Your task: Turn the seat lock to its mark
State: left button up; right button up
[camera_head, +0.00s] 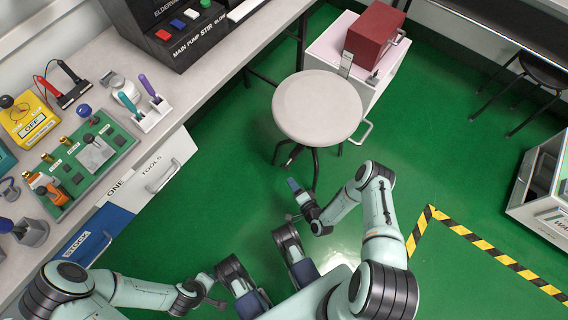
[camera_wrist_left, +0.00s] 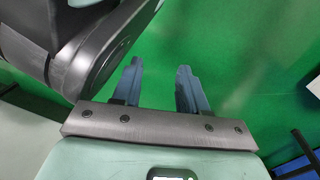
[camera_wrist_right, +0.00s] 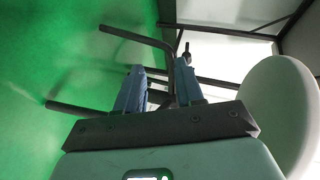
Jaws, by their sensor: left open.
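A round grey stool seat (camera_head: 317,108) stands on dark legs on the green floor. It also shows at the right edge of the right wrist view (camera_wrist_right: 282,112). A small dark knob-like part (camera_wrist_right: 187,48) lies beyond the fingers there and may be the seat lock; no mark can be made out. My right gripper (camera_head: 293,186) is below and in front of the seat, close to the legs. It is open in the right wrist view (camera_wrist_right: 158,92), with nothing clearly held. My left gripper (camera_wrist_left: 160,88) is open and empty over the floor, away from the stool.
A bench (camera_head: 205,72) with testers runs along the left, with a yellow tester (camera_head: 30,118) and a green board (camera_head: 80,160). A white cabinet (camera_head: 325,50) bearing a red box (camera_head: 374,36) stands just behind the stool. Striped floor tape (camera_head: 480,243) is at right.

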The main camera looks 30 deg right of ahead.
aim_at(285, 166)
jog(key=s+d+r+m+t, duration=0.1)
jog(key=s+r+t, duration=0.1)
jog(key=s+r, duration=0.1)
jog(key=shift+y, duration=0.3)
jog(key=w+b, duration=0.1)
jog(key=w, duration=0.2)
jog(key=w+f+b, duration=0.1)
jog(key=w, duration=0.3)
jog(key=w+b, duration=0.1)
jog(key=w, duration=0.3)
jog(key=shift+w+f, duration=0.25)
jog(key=shift+f, duration=0.1)
pick_arm(q)
jog(key=s+f+g, duration=0.2)
jog(key=s+f, duration=0.2)
jog(key=s, duration=0.3)
jog(key=shift+a+g+h+b, duration=0.2)
jog(key=shift+g+h+b, duration=0.1)
jog(key=shift+b, duration=0.05)
pick_arm(e)
jog(key=shift+w, duration=0.7)
pick_arm(q)
jog(key=shift+s, duration=0.1)
pick_arm(e)
grip_shut()
